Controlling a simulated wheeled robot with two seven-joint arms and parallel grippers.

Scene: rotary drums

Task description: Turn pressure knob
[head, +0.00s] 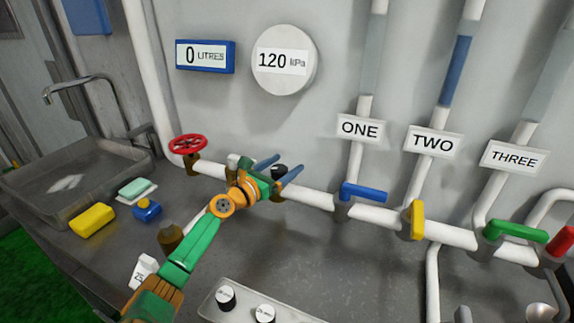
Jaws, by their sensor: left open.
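A black knob (278,171) sits on the white horizontal pipe (318,199), right of the red wheel valve. My left gripper (289,163) reaches it from the lower left, with its two blue fingers spread. In the picture the knob shows between the fingers; I cannot tell if either finger touches it. The gripper's green and orange body hides part of the pipe and the knob's base. A round white gauge (284,60) on the wall above reads 120 kPa. My right gripper is not in view.
A red wheel valve (188,145) is at the pipe's left end. Blue (364,191), yellow (417,220) and green (515,231) lever valves line the pipe to the right. A sink (75,186) and a yellow sponge-like block (92,220) are at left. A blue display (205,56) reads 0 litres.

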